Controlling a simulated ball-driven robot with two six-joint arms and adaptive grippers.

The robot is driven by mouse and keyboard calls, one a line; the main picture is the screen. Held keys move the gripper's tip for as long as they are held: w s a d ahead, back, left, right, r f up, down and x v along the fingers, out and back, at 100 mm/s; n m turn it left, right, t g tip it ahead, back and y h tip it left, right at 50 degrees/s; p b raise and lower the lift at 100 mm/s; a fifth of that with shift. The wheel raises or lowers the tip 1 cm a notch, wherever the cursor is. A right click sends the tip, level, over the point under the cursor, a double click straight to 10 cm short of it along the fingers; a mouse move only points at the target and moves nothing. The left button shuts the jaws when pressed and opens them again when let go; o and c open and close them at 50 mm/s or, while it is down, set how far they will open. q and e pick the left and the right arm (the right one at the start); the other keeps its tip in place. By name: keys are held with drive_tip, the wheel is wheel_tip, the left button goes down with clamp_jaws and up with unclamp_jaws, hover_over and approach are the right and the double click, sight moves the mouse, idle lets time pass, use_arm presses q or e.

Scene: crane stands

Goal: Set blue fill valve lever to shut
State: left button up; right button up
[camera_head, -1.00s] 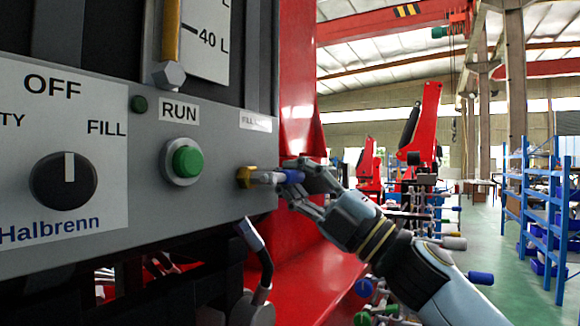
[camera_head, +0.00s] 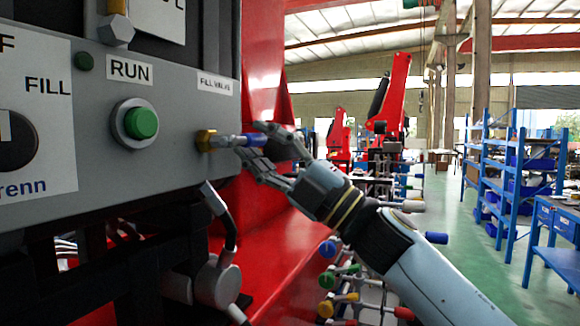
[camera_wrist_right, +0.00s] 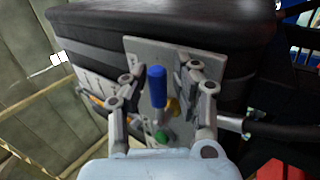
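The fill valve is at the right end of the grey panel, below the FILL VALVE label (camera_head: 215,84). It has a brass body (camera_head: 205,140) and a silver stem with a blue lever grip (camera_head: 252,139), pointing right in the head view. My right gripper (camera_head: 264,152) is at the lever's end, its fingers on either side of the blue grip. In the right wrist view the blue lever (camera_wrist_right: 156,86) stands between the spread fingers of the right gripper (camera_wrist_right: 158,78), with a gap visible on each side. My left gripper is not in view.
The green RUN button (camera_head: 141,123) and a black knob (camera_head: 14,140) are on the panel left of the valve. A hanging grey lever (camera_head: 222,215) sits below the panel. Red crane structure (camera_head: 275,240) stands behind; blue shelves (camera_head: 510,165) are far right.

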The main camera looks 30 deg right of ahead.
drive_tip(key=v, duration=1.1)
drive_tip(key=shift+d, duration=0.2)
drive_tip(key=shift+s+f, duration=0.1)
